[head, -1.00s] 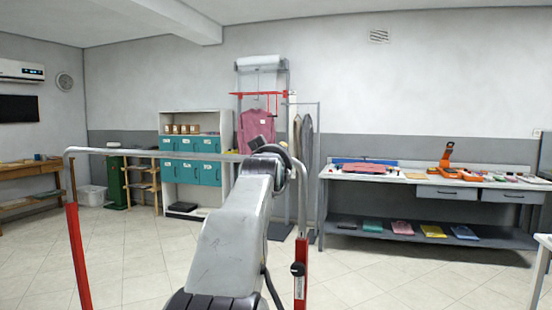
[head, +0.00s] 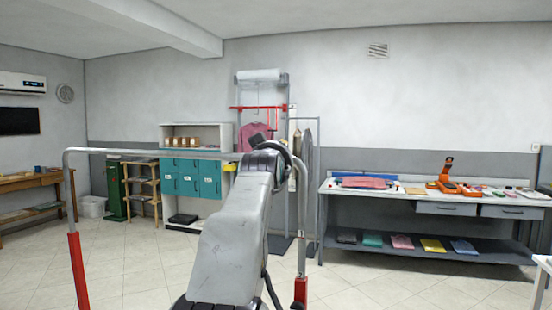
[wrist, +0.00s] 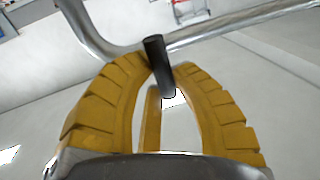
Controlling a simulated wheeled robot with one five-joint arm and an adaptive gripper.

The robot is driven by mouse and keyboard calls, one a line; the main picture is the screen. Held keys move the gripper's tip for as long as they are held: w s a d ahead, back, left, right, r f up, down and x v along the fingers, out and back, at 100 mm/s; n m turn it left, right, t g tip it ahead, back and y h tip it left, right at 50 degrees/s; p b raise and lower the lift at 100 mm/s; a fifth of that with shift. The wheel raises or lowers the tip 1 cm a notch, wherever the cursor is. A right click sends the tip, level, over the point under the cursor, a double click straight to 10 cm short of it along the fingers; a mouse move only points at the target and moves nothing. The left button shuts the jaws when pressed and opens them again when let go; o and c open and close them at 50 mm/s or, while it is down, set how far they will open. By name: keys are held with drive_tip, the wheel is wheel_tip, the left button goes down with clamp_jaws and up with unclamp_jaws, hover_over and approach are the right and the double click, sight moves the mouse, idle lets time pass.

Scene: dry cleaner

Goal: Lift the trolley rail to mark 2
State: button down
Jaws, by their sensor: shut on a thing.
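The trolley rail (head: 130,151) is a bent silver tube with two upright legs, and its top bar runs across the left half of the head view. Its legs enter red sleeves (head: 78,272), the right one (head: 300,291) cut by the lower edge. In the wrist view the silver tube (wrist: 230,32) crosses above my yellow fingers. My gripper (wrist: 158,68) is shut on a short black peg (wrist: 154,52) near this tube. How the peg joins the rail is unclear. In the head view my arm hides the fingers. No mark numbers can be read.
Teal lockers (head: 188,178) stand behind the rail. A garment stand with a pink shirt (head: 254,136) is behind my arm. A workbench (head: 405,199) with tools and folded cloths is at the right. The tiled floor between is clear.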

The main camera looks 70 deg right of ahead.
drive_tip(key=shift+r, duration=0.3)
drive_tip(key=c, duration=1.3)
unclamp_jaws()
drive_tip(key=shift+s+a, duration=0.1)
drive_tip(key=shift+s, duration=0.05)
drive_tip(key=shift+o, duration=1.4)
drive_tip(key=shift+f, duration=0.2)
drive_tip(key=v, duration=1.1)
drive_tip(key=shift+a, duration=0.4)
